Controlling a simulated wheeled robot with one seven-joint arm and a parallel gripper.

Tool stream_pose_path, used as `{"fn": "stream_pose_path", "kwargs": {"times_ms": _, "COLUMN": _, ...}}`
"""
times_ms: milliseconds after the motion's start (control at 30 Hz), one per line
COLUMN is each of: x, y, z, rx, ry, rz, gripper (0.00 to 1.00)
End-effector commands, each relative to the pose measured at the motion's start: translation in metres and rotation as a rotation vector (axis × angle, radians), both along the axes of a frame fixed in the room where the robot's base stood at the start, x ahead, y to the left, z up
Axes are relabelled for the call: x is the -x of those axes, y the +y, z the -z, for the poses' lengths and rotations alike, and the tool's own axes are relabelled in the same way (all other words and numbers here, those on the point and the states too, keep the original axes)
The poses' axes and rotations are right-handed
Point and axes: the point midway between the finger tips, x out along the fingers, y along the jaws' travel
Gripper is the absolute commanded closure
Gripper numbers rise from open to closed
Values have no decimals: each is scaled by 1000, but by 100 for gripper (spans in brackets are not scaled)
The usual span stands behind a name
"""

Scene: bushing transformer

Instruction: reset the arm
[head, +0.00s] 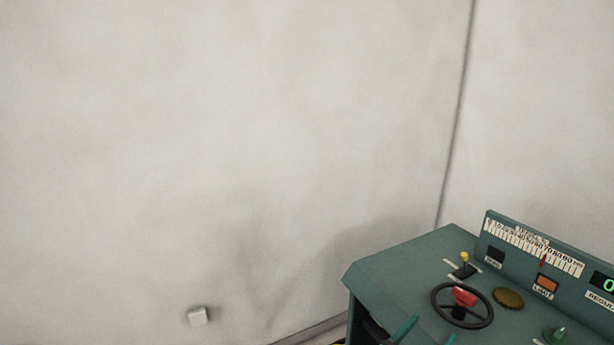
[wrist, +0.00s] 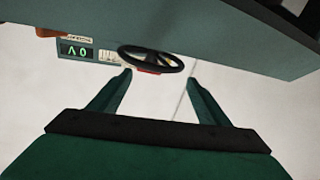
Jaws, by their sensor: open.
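My gripper (wrist: 159,77) is open and empty in the wrist view, with its two green fingers spread apart. In the head view, parts of my green gripper (head: 432,328) show at the bottom edge, in front of the teal console (head: 405,270). The console's black handwheel (head: 437,307) with a red centre is just beyond the fingers. In the wrist view the handwheel (wrist: 128,53) appears above and between the fingertips; I cannot tell the exact gap. Most of my arm is out of view.
A yellow-knobbed lever (head: 465,257), a brass disc (head: 508,298), an orange button (head: 546,283) and a green knob (head: 555,335) are on the console. A scale panel (head: 530,247) stands at its back.

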Motion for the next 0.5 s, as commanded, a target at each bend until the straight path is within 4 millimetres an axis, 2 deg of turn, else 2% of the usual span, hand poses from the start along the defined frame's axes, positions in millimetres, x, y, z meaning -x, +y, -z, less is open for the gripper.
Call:
{"fn": "stream_pose_path", "kwargs": {"times_ms": 33, "x": 10, "y": 7, "z": 14, "rx": 23, "ry": 26, "rz": -36, "gripper": 30}}
{"fn": "stream_pose_path", "kwargs": {"times_ms": 267, "x": 47, "y": 49, "z": 60, "rx": 99, "ry": 110, "rz": -212, "gripper": 30}}
{"fn": "stream_pose_path", "kwargs": {"times_ms": 500, "x": 101, "y": 99, "z": 105, "rx": 136, "ry": 185, "rz": -390, "gripper": 30}}
